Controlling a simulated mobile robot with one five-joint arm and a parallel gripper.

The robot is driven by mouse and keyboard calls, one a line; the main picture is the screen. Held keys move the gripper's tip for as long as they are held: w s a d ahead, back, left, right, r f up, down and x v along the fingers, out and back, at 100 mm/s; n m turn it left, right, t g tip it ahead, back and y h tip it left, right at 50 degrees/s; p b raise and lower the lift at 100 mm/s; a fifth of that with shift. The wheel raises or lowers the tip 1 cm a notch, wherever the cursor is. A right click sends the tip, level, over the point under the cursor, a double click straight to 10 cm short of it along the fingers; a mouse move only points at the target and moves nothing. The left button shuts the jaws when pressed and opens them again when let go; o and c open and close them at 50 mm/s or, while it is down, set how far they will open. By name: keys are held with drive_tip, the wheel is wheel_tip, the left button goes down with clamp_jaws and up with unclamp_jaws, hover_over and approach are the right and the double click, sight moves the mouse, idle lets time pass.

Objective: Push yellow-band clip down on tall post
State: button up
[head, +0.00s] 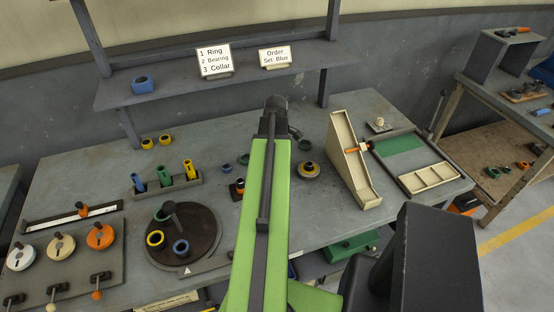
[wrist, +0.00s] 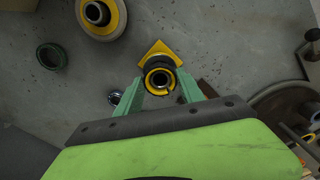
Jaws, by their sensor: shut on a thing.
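In the wrist view, my gripper (wrist: 160,86) has its green fingers on either side of a dark ring-shaped clip with a yellow band (wrist: 149,88), and it is shut on it. The clip's gap seems to face the lower right. A yellow square plate (wrist: 158,47) shows just beyond the clip, with a dark round part between them. I look nearly along the clip's axis, so I cannot tell whether it is around a post or how high it sits. In the head view my green arm hides the gripper and clip.
A round base with a yellow ring (head: 309,170) stands right of my arm; it also shows in the wrist view (wrist: 99,14). A green ring (wrist: 51,57) lies nearby. A dark turntable (head: 184,232) and a cream ramp (head: 352,165) flank the work area.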

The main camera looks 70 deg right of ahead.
drive_tip(key=shift+f+b, duration=1.1)
drive_tip(key=shift+f, duration=0.1)
drive_tip(key=o, duration=1.3)
drive_tip(key=shift+o, duration=0.4)
drive_tip(key=o, duration=0.5)
drive_tip(key=shift+r, duration=0.1)
wheel_tip(320, 180, up, 8)
drive_tip(key=p, duration=0.8)
